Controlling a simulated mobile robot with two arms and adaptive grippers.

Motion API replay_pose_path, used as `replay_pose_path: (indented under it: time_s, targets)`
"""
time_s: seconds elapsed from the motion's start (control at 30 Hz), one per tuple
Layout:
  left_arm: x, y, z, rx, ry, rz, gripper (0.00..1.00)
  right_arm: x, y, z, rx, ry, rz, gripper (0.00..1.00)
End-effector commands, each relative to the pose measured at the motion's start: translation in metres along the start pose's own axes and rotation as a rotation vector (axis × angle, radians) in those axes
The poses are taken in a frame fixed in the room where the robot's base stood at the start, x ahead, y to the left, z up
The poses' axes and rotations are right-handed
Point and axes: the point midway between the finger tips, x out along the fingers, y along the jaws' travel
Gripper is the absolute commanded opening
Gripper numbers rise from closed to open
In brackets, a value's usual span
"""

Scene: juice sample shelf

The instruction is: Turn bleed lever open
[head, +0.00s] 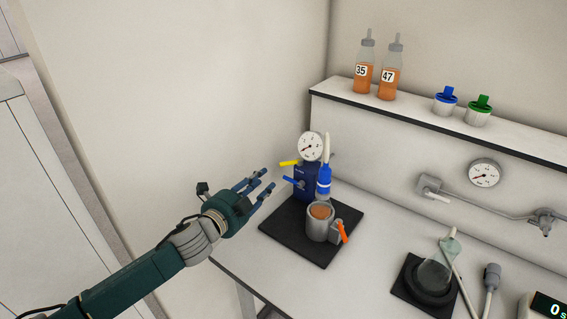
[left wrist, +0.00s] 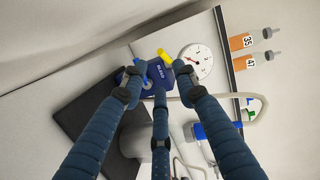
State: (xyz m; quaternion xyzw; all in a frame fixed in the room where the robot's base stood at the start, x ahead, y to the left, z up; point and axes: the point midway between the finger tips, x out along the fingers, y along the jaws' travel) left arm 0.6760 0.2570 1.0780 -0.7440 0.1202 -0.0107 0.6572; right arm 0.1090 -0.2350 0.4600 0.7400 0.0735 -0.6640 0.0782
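A dark blue valve block (head: 306,188) stands on a black mat below a round white gauge (head: 310,146). A yellow lever (head: 290,163) and, below it, a blue lever (head: 293,181) stick out from the block to the left. In the left wrist view, small white lettering on the block (left wrist: 158,72) seems to read BLEED; the yellow lever (left wrist: 165,56) is clear, and the blue lever is partly behind a finger. My left gripper (head: 263,181) is open and empty, its three fingers spread, pointing at the block and a little short of the levers. My right gripper is not in view.
A metal cup (head: 320,222) with an orange handle stands in front of the block, and a blue-and-white upright part (head: 324,180) is beside it. Two juice bottles (head: 364,70) and two lidded cups stand on the shelf. A flask (head: 436,270) sits farther right.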

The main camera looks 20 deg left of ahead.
Motion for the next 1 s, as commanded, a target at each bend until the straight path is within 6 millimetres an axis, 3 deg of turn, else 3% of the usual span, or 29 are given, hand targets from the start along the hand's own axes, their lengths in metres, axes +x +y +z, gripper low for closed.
replay_pose_path:
  time_s: [0.17,0.4,0.53,0.8,1.0]
  targets:
    - [0.024,-0.004,-0.001,0.0,0.001,-0.001,0.3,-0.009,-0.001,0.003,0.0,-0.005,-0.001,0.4]
    - [0.071,-0.002,-0.001,-0.003,-0.001,0.0,0.3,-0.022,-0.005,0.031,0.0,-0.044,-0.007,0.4]
    - [0.089,-0.001,-0.001,-0.004,0.0,0.001,0.3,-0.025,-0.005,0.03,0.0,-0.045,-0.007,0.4]
    - [0.104,0.001,-0.001,-0.002,0.001,0.002,0.3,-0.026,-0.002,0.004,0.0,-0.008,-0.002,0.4]
    - [0.105,0.002,-0.001,-0.002,0.001,0.002,0.3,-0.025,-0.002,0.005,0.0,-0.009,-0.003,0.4]
